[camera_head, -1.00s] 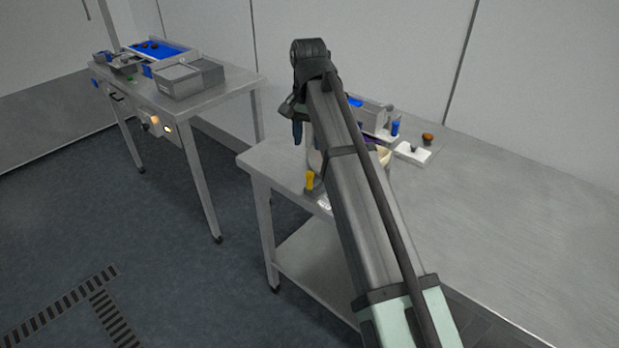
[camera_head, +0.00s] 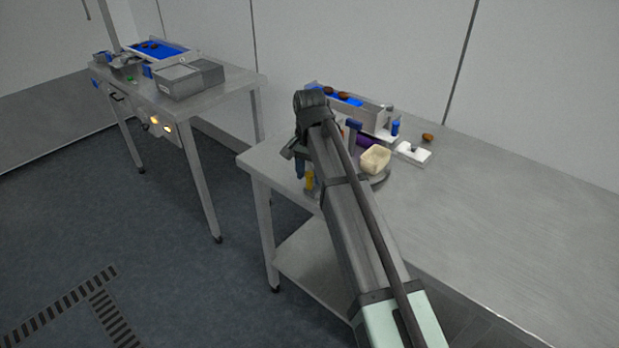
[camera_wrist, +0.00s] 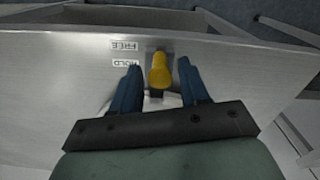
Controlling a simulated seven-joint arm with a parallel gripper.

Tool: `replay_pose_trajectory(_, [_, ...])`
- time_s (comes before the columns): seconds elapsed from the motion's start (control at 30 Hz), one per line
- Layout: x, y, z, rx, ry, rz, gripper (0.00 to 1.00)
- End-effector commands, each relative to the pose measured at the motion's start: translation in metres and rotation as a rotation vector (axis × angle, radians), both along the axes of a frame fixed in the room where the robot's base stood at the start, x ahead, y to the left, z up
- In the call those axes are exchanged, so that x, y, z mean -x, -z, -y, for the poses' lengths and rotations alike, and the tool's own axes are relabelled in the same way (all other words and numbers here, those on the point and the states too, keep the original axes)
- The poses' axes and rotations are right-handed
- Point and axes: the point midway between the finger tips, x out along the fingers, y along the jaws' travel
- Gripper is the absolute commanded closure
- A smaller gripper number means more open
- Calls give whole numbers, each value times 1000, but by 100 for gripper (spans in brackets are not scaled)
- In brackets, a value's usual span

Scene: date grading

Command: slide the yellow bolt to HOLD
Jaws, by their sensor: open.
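The yellow bolt (camera_wrist: 160,72) sits on a dark slot plate between my gripper's blue fingers in the wrist view. It also shows at the near left edge of the right table in the head view (camera_head: 309,180), partly hidden by my arm. White labels reading FREE (camera_wrist: 126,44) and HOLD (camera_wrist: 126,63) lie to the left of the bolt, upside down in the picture. My gripper (camera_wrist: 157,80) is open, one finger on each side of the bolt, with visible gaps. In the head view my gripper (camera_head: 299,165) is just above the bolt.
The table's right part is clear. A second table (camera_head: 220,95) stands at the left.

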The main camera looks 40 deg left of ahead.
Motion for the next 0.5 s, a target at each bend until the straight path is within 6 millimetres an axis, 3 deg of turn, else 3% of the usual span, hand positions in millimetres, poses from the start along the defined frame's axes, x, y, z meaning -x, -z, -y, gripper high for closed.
replay_pose_trajectory(0.2, [0, 17, 0, 0, 0, -1, 55])
replay_pose_trajectory(0.5, [0, 20, 0, 0, 0, 0, 55])
